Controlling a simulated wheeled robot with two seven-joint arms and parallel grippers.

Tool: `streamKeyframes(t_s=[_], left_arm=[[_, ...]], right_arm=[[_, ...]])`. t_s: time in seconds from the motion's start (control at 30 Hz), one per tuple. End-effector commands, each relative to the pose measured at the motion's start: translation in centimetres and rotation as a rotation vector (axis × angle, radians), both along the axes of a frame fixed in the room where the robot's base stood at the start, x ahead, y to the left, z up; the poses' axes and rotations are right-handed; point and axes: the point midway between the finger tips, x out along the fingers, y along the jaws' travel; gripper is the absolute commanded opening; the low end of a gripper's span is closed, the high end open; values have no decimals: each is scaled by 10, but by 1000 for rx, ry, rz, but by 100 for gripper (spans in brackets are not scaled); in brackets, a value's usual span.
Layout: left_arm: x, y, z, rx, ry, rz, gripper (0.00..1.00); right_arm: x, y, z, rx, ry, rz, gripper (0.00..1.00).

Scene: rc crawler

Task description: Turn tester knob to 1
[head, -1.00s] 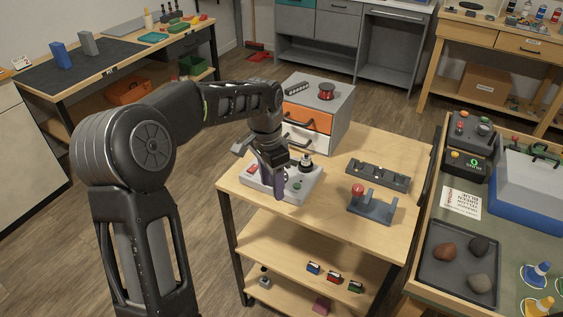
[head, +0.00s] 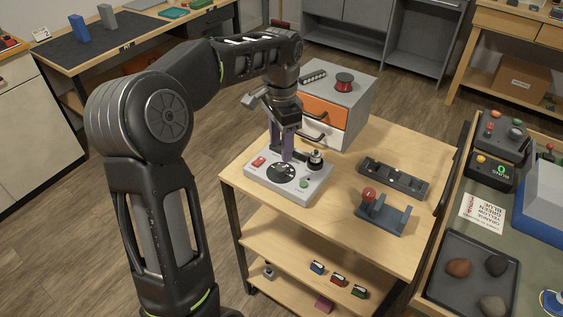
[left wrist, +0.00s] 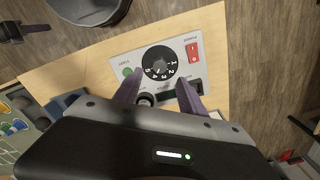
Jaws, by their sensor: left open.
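The tester is a light grey box (head: 313,190) on the wooden cart top. Its black round dial (left wrist: 160,62) has white numerals around it; it also shows in the head view (head: 281,172). A red power switch (left wrist: 193,52) and a green start button (left wrist: 127,72) flank the dial. A dark post with a metal top (head: 315,158) stands at its back right. My left gripper (head: 290,156) is open and empty, its purple fingers pointing down above the tester's back part, just behind the dial. In the left wrist view the fingertips (left wrist: 158,88) are apart, below the dial. My right gripper is out of view.
A grey cabinet with orange and white drawers (head: 320,123) stands close behind the tester. A dark rail (head: 392,179) and a grey stand with a red ball (head: 384,213) lie to the right. The cart's front left top is clear.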

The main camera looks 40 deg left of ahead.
Motion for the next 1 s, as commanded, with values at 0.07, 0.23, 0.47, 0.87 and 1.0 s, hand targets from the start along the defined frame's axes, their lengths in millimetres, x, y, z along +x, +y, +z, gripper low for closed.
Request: streamKeyframes(t_s=[0.07, 0.23, 0.47, 0.87, 1.0], left_arm=[[-1, 0, -10, -1, 3, 0, 48], [-1, 0, -37, -1, 4, 1, 48], [0, 0, -64, 0, 1, 1, 48], [0, 0, -68, 0, -1, 1, 43], [0, 0, -68, 0, -1, 1, 31]], right_arm=[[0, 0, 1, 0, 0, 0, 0], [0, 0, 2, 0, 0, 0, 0], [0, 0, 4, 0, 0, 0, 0], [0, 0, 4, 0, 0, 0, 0], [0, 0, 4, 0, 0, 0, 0]])
